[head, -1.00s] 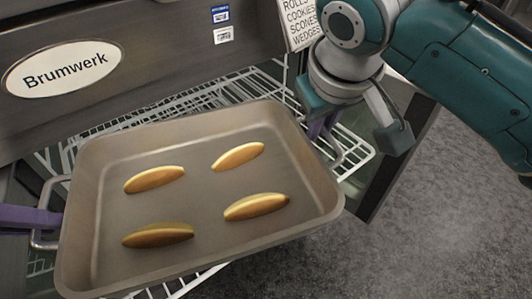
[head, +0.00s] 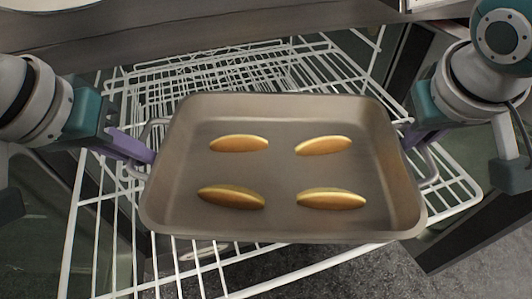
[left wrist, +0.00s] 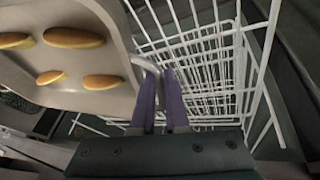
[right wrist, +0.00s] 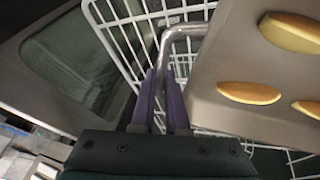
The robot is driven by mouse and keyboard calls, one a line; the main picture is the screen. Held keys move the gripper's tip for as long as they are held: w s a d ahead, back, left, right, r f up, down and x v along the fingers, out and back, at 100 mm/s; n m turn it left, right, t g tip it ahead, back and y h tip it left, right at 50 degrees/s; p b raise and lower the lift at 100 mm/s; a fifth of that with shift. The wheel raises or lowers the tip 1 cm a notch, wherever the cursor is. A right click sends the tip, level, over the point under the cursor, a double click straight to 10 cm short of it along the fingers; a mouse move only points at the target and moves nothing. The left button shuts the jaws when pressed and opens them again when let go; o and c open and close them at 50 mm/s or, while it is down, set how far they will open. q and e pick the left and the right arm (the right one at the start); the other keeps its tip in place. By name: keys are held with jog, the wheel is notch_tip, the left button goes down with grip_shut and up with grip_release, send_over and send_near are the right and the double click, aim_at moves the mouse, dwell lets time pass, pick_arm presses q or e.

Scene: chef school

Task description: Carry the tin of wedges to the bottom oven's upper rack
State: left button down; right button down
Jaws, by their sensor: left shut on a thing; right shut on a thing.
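The grey tin (head: 280,220) holds several golden wedges, such as one at the front left (head: 231,197). The tin looks level, over a white wire oven rack (head: 200,262). My left gripper (head: 148,154) is shut on the tin's left handle, which shows in the left wrist view between its purple fingers (left wrist: 160,75). My right gripper (head: 408,138) is shut on the right handle, also seen in the right wrist view (right wrist: 168,80). I cannot tell whether the tin touches the rack.
More wire racks (head: 190,72) show behind the tin, inside the oven. The oven's dark side walls stand close by both arms. The oven front panel (head: 250,22) runs above the opening. Grey floor shows in front.

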jog(key=shift+f, duration=0.1)
